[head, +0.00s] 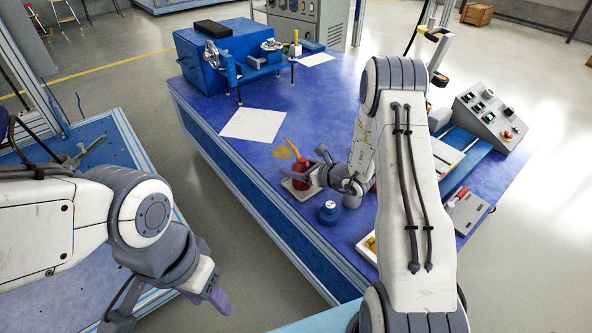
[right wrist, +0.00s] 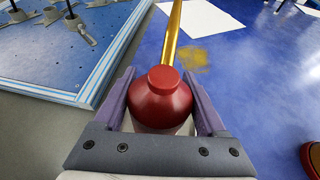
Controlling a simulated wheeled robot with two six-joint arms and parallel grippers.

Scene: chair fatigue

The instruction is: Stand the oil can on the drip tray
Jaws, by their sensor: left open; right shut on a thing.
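The red oil can (head: 303,170) with its long gold spout is on the blue table, upright or nearly so. It also shows in the right wrist view (right wrist: 161,98) between the purple fingers. My right gripper (head: 322,172) is shut on the can from the right. The pale drip tray (head: 301,194) shows under and in front of the can. I cannot tell whether the can's base touches it, as my gripper hides part of both. My left gripper (head: 170,306) is open and empty at the lower left, away from the table.
A blue jar (head: 328,212) stands just in front of the tray. A yellow stain (head: 285,152) and a white sheet (head: 253,124) lie behind it. A blue machine (head: 215,60) stands at the back, a control box (head: 490,112) at the right. The table's front-left edge is close.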

